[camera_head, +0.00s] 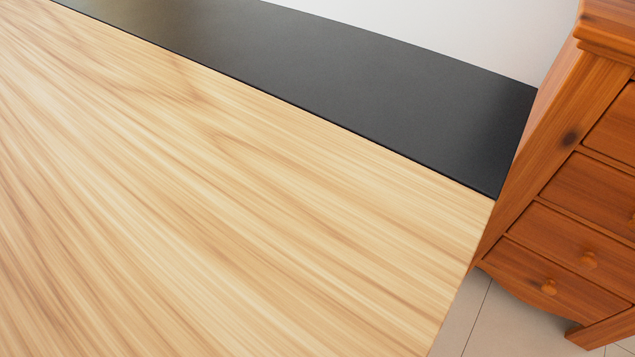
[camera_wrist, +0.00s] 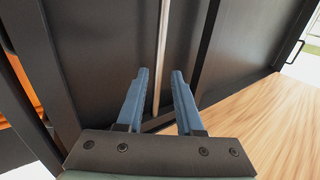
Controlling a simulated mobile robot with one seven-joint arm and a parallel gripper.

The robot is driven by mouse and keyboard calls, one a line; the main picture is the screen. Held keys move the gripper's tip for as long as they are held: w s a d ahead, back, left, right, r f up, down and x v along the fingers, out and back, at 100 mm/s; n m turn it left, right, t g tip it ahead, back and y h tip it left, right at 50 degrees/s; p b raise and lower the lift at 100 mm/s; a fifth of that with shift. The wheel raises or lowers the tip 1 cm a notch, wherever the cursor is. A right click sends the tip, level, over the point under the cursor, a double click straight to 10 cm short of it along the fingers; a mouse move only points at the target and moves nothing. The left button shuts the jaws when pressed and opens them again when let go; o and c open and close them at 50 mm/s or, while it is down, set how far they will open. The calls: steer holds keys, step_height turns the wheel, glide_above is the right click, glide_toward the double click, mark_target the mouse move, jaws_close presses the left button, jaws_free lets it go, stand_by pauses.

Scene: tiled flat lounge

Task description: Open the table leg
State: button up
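In the head view a table with a light wood-grain top (camera_head: 230,200) fills the left and middle, with a black strip (camera_head: 350,85) along its far side. The table's legs do not show in that view. In the wrist view my gripper (camera_wrist: 159,76) has its two blue fingers apart, with nothing held between them. Beyond the fingertips stand dark panels (camera_wrist: 100,60) with a thin, light upright strip (camera_wrist: 161,50) between them. Whether the fingers touch a panel I cannot tell. A dark bar handle (camera_wrist: 292,52) sits on a dark panel at the upper right.
An orange-brown wooden chest of drawers (camera_head: 570,200) with round knobs stands at the right, close to the table's corner. Pale floor tiles (camera_head: 500,315) show below it. A light wood-grain surface (camera_wrist: 265,125) lies at the lower right of the wrist view.

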steer(key=w+b, duration=0.4)
steer(key=w, duration=0.8)
steer(key=shift+w+d+b, duration=0.2)
steer(key=shift+w+b, duration=0.05)
steer(key=shift+b, duration=0.15)
jaws_close()
stand_by(0.9)
